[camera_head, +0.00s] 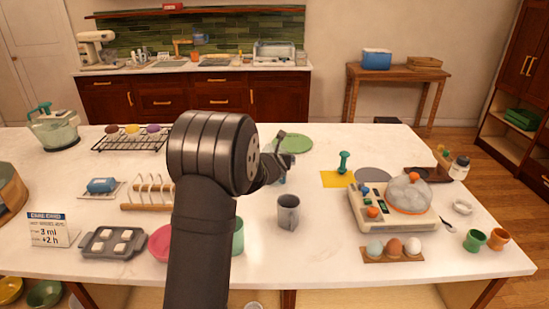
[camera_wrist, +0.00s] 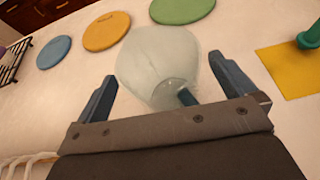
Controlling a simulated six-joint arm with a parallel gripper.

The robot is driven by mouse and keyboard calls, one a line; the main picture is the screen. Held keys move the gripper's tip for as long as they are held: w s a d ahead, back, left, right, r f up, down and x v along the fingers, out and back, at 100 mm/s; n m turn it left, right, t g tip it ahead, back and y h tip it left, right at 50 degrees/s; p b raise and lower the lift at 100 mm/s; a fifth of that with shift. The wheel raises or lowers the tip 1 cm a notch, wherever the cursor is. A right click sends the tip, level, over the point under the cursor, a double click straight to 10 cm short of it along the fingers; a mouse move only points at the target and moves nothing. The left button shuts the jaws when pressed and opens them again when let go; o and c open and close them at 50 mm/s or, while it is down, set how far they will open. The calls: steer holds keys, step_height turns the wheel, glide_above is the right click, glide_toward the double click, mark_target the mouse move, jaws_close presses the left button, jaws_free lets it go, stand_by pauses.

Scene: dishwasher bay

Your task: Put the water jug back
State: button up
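A pale, translucent vessel with a blue handle, which looks like the water jug (camera_wrist: 150,60), stands on the white counter in the wrist view. My gripper (camera_wrist: 162,68) is open, with one blue finger on each side of the jug. The handle lies between the fingers, close to the palm. I see no clear grip on it. In the head view my gripper (camera_head: 286,152) is beyond my forearm, near a green disc (camera_head: 295,142), and the arm hides most of this jug. Another clear vessel with a teal handle (camera_head: 54,130) stands at the far left.
Blue (camera_wrist: 54,52) and orange (camera_wrist: 107,31) discs lie behind the jug. A yellow mat (camera_head: 337,180) with a green upright object is to the right. A grey mug (camera_head: 288,212), an egg cooker (camera_head: 395,208) and a wooden rack (camera_head: 148,206) stand nearer.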

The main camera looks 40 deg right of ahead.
steer(key=v, duration=1.2)
steer(key=shift+r, duration=0.2)
steer(key=x, duration=1.2)
stand_by(0.3)
